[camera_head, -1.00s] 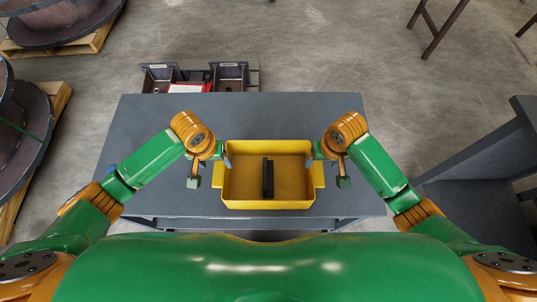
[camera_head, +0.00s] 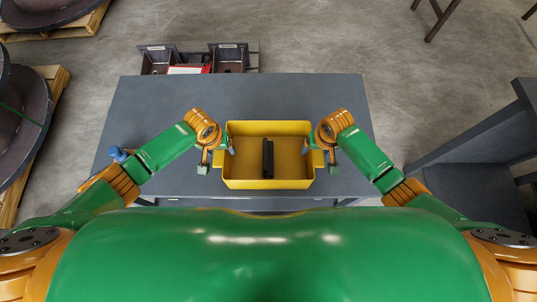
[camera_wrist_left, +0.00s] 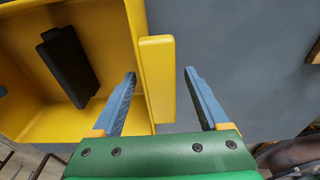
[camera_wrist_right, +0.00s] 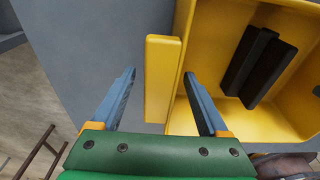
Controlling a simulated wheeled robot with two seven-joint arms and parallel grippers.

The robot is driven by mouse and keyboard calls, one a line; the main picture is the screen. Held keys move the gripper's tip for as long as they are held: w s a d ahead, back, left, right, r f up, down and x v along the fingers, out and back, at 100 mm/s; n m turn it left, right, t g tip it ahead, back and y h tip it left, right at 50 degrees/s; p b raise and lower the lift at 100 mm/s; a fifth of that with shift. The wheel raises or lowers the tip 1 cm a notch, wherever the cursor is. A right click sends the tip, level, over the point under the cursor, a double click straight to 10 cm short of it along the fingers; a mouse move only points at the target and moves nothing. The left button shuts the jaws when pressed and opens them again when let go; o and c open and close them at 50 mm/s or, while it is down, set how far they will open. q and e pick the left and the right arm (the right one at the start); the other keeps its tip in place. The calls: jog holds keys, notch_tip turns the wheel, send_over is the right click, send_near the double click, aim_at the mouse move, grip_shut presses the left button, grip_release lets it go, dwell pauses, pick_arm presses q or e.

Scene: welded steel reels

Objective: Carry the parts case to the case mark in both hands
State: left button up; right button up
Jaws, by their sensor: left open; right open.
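The yellow parts case (camera_head: 268,184) sits upright on the grey table, with a dark upright piece (camera_head: 268,158) inside. A bar handle sticks out on each side. My left gripper (camera_head: 220,154) is at the left handle (camera_wrist_left: 157,85). In the left wrist view its open fingers (camera_wrist_left: 160,73) stand on either side of that handle, with gaps. My right gripper (camera_head: 317,154) is at the right handle (camera_wrist_right: 161,85). In the right wrist view its open fingers (camera_wrist_right: 160,73) straddle that handle, also with gaps. I cannot make out the case mark.
The grey table (camera_head: 240,98) is clear behind the case. A small blue object (camera_head: 118,154) is at the table's left, by my left arm. Dark open bins (camera_head: 228,60) stand beyond the far edge. A grey bench (camera_head: 480,145) is at right; steel reels on pallets (camera_head: 25,120) at left.

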pick_arm(q)
jog(key=shift+w, duration=0.1)
grip_shut()
pick_arm(e)
grip_shut()
dwell(1.1)
